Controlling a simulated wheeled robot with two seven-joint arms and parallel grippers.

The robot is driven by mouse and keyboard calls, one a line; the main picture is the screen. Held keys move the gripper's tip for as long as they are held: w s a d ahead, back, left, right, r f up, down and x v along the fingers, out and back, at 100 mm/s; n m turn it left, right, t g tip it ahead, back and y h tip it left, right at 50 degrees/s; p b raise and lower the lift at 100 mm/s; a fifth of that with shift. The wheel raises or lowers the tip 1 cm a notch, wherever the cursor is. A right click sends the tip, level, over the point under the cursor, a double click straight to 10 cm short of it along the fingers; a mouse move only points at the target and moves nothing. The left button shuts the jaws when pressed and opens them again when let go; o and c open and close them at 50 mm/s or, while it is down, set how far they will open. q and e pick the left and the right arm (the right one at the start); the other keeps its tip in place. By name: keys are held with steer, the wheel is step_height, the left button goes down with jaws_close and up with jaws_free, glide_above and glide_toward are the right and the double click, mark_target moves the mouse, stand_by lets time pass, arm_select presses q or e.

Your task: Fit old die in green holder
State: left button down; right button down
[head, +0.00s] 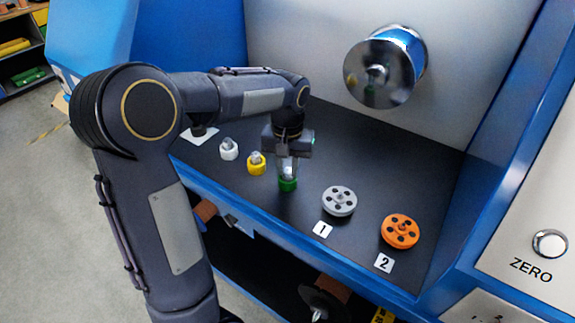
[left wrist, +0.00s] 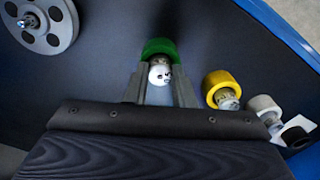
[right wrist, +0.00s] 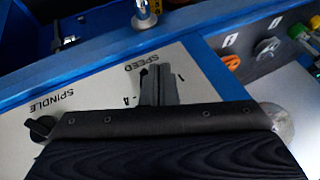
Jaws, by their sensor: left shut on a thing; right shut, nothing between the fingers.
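The green holder (head: 287,185) stands on the dark shelf, at the right end of a row of holders. My left gripper (head: 287,170) points down over it, shut on a small metallic die (head: 288,173). In the left wrist view the die (left wrist: 159,74) sits between the fingertips (left wrist: 158,80), with a pale end face showing dark spots. It is in line with the green holder (left wrist: 160,47), its far end at or in the opening; how deep I cannot tell. My right gripper (right wrist: 158,86) is shut and empty above a labelled control panel.
A yellow holder (head: 256,166) and a white holder (head: 229,151), each with a metallic piece, stand left of the green one. A grey pulley (head: 339,201) and an orange pulley (head: 401,231) lie to its right. A shiny spindle disc (head: 380,72) projects from the back wall.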

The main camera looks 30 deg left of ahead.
arm_select(q)
steer(key=c, duration=1.2)
jaws_free()
steer(key=shift+f, duration=0.1)
steer(key=shift+o, duration=0.2)
step_height(320, 180, up, 8)
steer(key=shift+f, duration=0.1)
steer(key=shift+s, duration=0.1)
